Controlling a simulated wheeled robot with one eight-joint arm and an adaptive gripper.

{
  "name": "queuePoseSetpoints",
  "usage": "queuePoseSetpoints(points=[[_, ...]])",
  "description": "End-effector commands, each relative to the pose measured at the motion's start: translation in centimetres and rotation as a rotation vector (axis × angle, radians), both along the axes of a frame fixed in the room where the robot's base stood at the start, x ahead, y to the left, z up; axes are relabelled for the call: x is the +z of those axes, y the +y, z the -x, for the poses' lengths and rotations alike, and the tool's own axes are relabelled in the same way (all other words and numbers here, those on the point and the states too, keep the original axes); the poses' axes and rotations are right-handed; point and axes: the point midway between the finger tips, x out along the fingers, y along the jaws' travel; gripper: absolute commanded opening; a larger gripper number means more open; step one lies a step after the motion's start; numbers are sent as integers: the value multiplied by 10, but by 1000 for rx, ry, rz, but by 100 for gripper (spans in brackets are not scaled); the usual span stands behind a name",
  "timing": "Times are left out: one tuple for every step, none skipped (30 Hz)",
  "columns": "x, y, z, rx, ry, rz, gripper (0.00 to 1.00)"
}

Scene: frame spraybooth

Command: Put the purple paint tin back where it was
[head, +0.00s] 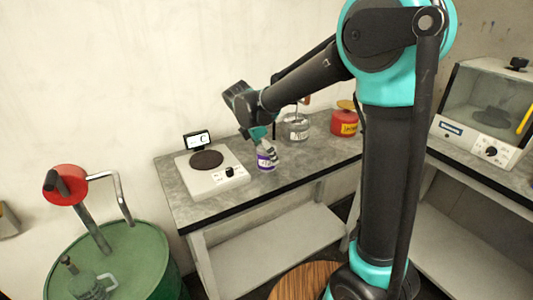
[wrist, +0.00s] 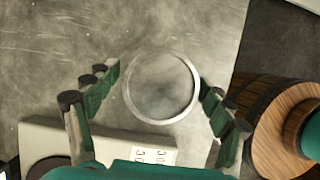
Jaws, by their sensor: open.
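The purple paint tin (head: 265,163) stands upright on the grey bench top (head: 262,190), with a white-and-purple label, just right of a white hot-plate-like device. In the wrist view its round metal rim (wrist: 160,119) is seen from above, between my fingers. My gripper (head: 268,147) is at the tin, partly covering its upper part in the head view. In the wrist view my gripper (wrist: 160,86) is open, with one finger on each side of the rim and small gaps showing beside it.
The white device (head: 212,181) with a dark round plate stands left of the tin. A silver can (head: 297,128) and a red can (head: 344,123) stand farther back. A green drum (head: 120,258) is at lower left, a wooden barrel (head: 308,284) in front.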

Motion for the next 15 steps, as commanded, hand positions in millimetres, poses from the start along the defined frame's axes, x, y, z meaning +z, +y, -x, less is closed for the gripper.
queuePoseSetpoints(points=[[1, 0, 0, 0, 0, 0, 81], [2, 0, 0, 0, 0, 0, 81], [4, 0, 0, 0, 0, 0, 81], [6, 1, 1, 1, 0, 0, 81], [9, 2, 2, 1, 0, 0, 81], [14, 4, 3, 1, 0, 0, 81], [19, 6, 4, 1, 0, 0, 81], [24, 7, 5, 1, 0, 0, 81], [31, 10, 7, 1, 0, 0, 81], [37, 12, 8, 1, 0, 0, 81], [43, 14, 10, 2, 0, 0, 81], [51, 17, 12, 2, 0, 0, 81], [57, 19, 13, 2, 1, 0, 81], [63, 20, 14, 2, 1, 0, 81], [70, 23, 16, 2, 1, 0, 81]])
